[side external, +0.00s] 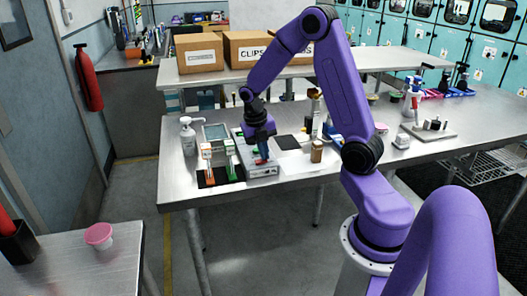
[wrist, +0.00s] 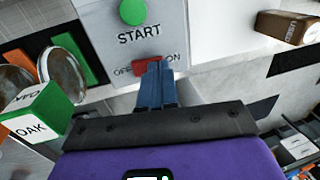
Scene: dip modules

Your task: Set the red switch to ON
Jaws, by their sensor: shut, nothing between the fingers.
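A grey control box (wrist: 110,25) lies on the steel table, with a green START button (wrist: 132,12) and a red switch (wrist: 143,67) between OFF and ON labels. The box also shows in the side external view (side external: 262,172). My gripper's blue fingers (wrist: 156,70) are shut and empty, their tips right at the red switch and covering part of it. I cannot tell whether they touch it, nor which way the switch is set. In the side external view my gripper (side external: 262,158) points down over the box.
A green OAK block (wrist: 38,112) and round glass-like pieces (wrist: 62,72) are left of my gripper in the wrist view.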

